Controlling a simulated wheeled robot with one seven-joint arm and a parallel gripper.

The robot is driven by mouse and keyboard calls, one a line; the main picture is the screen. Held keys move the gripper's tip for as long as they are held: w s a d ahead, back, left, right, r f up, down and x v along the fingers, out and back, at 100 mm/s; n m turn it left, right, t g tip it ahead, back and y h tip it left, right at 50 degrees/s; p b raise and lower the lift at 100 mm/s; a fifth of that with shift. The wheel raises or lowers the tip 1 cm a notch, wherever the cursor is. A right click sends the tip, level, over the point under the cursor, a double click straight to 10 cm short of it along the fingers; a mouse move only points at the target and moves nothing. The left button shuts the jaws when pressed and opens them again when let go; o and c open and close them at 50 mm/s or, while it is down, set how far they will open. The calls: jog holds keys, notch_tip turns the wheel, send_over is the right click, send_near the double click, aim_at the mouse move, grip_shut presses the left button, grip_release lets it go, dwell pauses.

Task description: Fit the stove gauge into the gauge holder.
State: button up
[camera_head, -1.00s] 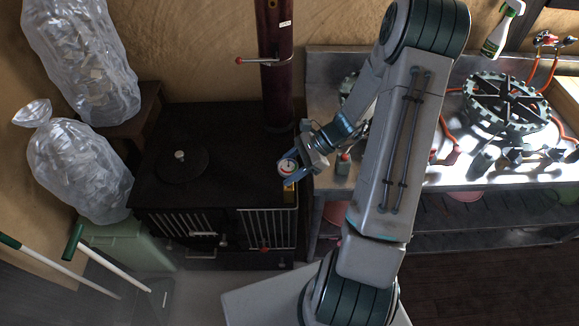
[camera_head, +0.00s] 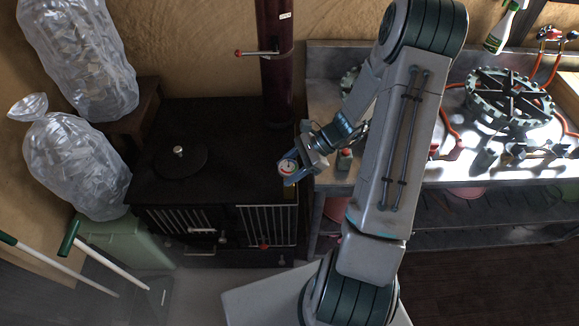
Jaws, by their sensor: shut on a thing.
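The stove gauge, a small round dial with a pale face and reddish rim (camera_head: 287,167), is held at the tip of my gripper (camera_head: 287,172). My blue-grey fingers are shut on it, above the front right corner of the black stove (camera_head: 230,135). The dial faces up toward the camera. A small dull yellow patch (camera_head: 290,188) shows just below the gripper at the stove's front right edge. I cannot tell whether it belongs to the gauge holder. I cannot make out the holder clearly; the gripper may cover it. Whether the gauge touches anything below is not clear.
A dark stove pipe (camera_head: 276,65) with a red-knobbed handle rises behind the gripper. A round lid (camera_head: 180,160) lies on the stove's left. A metal counter (camera_head: 330,180) with a small bottle (camera_head: 344,160) and a burner (camera_head: 508,98) stands to the right. The stove's middle top is clear.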

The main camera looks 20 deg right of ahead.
jog(key=shift+f+b, duration=2)
jog(key=shift+f, duration=0.75)
jog(key=o, duration=1.1)
jog(key=shift+v, duration=7.2)
jog(key=shift+s, duration=0.2)
jog(key=shift+a, duration=0.1)
